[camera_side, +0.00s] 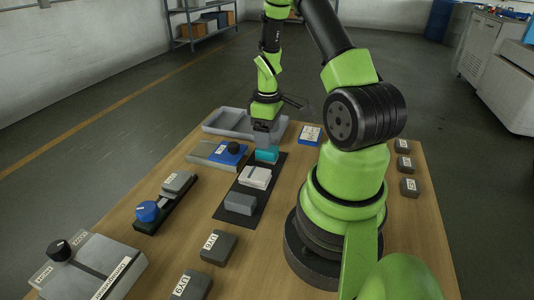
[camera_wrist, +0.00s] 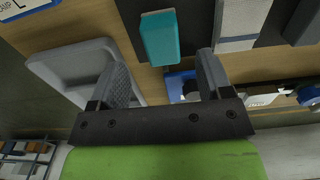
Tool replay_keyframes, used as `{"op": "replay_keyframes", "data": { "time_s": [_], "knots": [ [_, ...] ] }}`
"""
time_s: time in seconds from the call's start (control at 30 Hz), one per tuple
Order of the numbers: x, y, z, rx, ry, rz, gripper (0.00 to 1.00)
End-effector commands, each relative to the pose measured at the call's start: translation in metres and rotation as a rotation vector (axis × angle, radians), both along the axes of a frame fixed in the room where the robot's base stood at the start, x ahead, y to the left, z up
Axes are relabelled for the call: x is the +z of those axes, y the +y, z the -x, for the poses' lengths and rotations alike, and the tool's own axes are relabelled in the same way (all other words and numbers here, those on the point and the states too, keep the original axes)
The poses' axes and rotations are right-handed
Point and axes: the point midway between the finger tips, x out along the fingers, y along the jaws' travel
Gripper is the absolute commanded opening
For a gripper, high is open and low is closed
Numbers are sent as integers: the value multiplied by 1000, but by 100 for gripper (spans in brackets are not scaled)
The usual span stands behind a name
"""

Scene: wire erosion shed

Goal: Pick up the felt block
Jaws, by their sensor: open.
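A dark strip (camera_side: 222,213) on the wooden table bears a teal block (camera_side: 265,155), a pale block (camera_side: 257,176) and a plain grey block (camera_side: 240,203). Which one is felt I cannot tell for sure. My gripper (camera_side: 265,142) points down over the far end of the strip, at the teal block. In the wrist view my gripper (camera_wrist: 159,52) is open, with the teal block (camera_wrist: 160,36) showing between and just beyond its fingertips; contact cannot be made out. The pale block (camera_wrist: 240,20) lies to the right, outside the fingers.
A grey tray (camera_side: 217,125) stands behind my gripper. Left of the strip are a blue item with a black knob (camera_side: 230,153) and a blue-knobbed fixture (camera_side: 148,211). Dark labelled blocks (camera_side: 219,247) lie in front, and several stand along the right edge.

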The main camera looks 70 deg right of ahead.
Motion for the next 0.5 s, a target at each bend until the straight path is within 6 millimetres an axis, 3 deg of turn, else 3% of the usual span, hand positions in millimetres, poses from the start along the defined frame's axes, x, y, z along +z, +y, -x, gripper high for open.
{"op": "replay_keyframes", "data": {
  "time_s": [0.3,0.5],
  "knots": [
    [-41,3,-1,0,2,-3,72],
    [-52,2,-1,0,-1,0,72]
  ]
}}
